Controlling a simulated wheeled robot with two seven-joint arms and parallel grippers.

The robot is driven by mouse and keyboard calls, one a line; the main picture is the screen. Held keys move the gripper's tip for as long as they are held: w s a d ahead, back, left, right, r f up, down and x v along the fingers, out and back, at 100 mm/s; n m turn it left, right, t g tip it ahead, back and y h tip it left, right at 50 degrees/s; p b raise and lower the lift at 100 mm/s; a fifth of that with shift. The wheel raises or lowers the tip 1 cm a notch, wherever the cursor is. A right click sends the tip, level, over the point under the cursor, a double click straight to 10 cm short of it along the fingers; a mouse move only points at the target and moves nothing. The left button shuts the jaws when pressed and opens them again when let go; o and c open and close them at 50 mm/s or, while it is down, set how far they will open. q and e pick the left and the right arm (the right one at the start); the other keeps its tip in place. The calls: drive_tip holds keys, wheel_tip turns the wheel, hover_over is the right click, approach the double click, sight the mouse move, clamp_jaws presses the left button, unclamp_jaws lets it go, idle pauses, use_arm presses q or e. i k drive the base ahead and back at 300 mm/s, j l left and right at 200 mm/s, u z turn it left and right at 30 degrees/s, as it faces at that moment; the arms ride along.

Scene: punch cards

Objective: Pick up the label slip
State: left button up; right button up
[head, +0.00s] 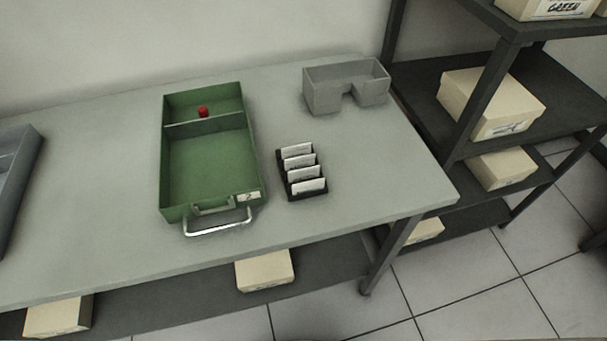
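Several white label slips stand in a small black rack (283,182) on the grey table, just right of the green drawer. The front slip (309,186) is nearest the table's front edge, and another slip (297,151) stands at the back of the rack. Their print is too small to read. Neither of my grippers shows in the head view.
A green two-part drawer (167,160) with a metal handle (217,228) holds a red object (203,111) in its back part. A grey open bin (323,97) stands behind the rack. A grey tray (22,185) is at the left edge. Shelves with boxes (491,103) stand right.

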sight(310, 172)
drive_tip(key=k, duration=0.15)
drive_tip(key=z, duration=0.65)
drive_tip(key=k+j+z, duration=0.2)
drive_tip(key=z, duration=0.15)
drive_tip(key=k+j+z, duration=0.25)
drive_tip(key=z, duration=0.15)
drive_tip(key=k+j+z, duration=0.35)
drive_tip(key=k, duration=0.25)
